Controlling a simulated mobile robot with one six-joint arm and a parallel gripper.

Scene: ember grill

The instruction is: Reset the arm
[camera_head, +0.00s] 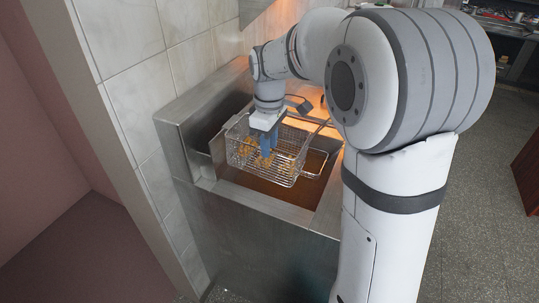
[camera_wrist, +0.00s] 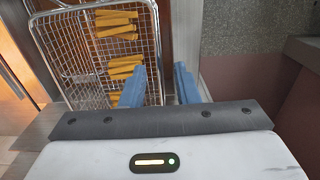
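My gripper (camera_head: 268,147) is over the wire fryer basket (camera_head: 291,172) in the head view, its blue fingers pointing down. In the wrist view, my gripper (camera_wrist: 161,82) has its two blue fingers apart, with a clear gap between them. The basket (camera_wrist: 154,28) is to the left there, and its right edge shows in line with the gap. I cannot tell whether the fingers touch the basket. Several yellow fries (camera_wrist: 117,22) are in the basket.
The basket is at a stainless steel fryer (camera_head: 265,205) with brown oil (camera_head: 268,190). A tiled wall (camera_head: 125,45) rises behind and left of it. Open grey floor (camera_head: 485,190) is to the right, with a counter (camera_head: 515,25) at the back right.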

